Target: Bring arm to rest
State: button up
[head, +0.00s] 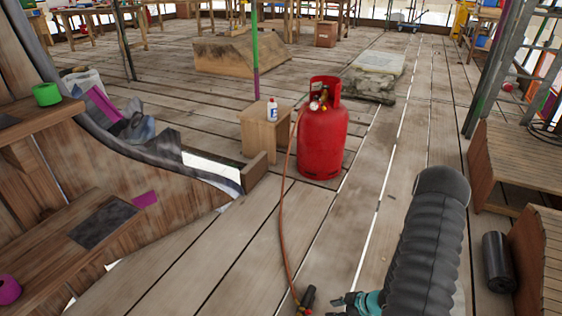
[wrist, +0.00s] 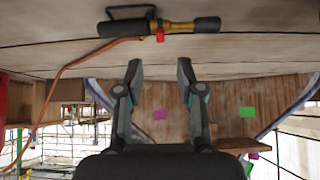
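My arm, in a dark ribbed sleeve (head: 425,245), reaches into the lower right of the head view. My gripper (wrist: 160,70) is open in the wrist view, its two grey and teal fingers spread with nothing between them. Part of it shows at the bottom edge of the head view (head: 352,303). A gas torch (wrist: 165,27) with a black handle, brass middle and red part lies across the wrist view beyond the fingertips, apart from them. In the head view the torch (head: 308,297) is left of my gripper, partly cut off.
An orange hose (head: 284,225) runs from the torch to a red gas cylinder (head: 322,140). A wooden stool (head: 265,135) holds a small bottle (head: 272,109). A curved wooden structure (head: 90,185) fills the left. A black roll (head: 497,262) and slatted wooden pieces (head: 515,165) stand right of my arm.

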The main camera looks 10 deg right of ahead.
jog(key=s+d+f+m+g+h, duration=0.3)
jog(key=s+d+m+h, duration=0.1)
jog(key=s+d, duration=0.25)
jog(key=s+d+r+m+g+h, duration=0.1)
jog(key=d+r+m+g+h, duration=0.15)
jog(key=r, duration=0.55)
jog(key=s+d+r+m+g+h, duration=0.1)
jog(key=d+r+m+h, duration=0.15)
jog(key=r, duration=0.45)
jog(key=s+a+r+t, duration=0.2)
jog(key=a+r, duration=0.5)
jog(key=r, duration=0.6)
jog(key=s+a+r+m+t+y+p, duration=0.1)
jog(key=s+a+r+t, duration=0.1)
jog(key=a+r, duration=0.6)
jog(key=s+a+r+t+y+p, duration=0.1)
jog(key=a+r, duration=0.6)
jog(key=r, duration=1.1)
jog(key=shift+s+a+r+m+t, duration=0.2)
jog(key=shift+s+r+m+t, duration=0.2)
jog(key=shift+s+t, duration=0.55)
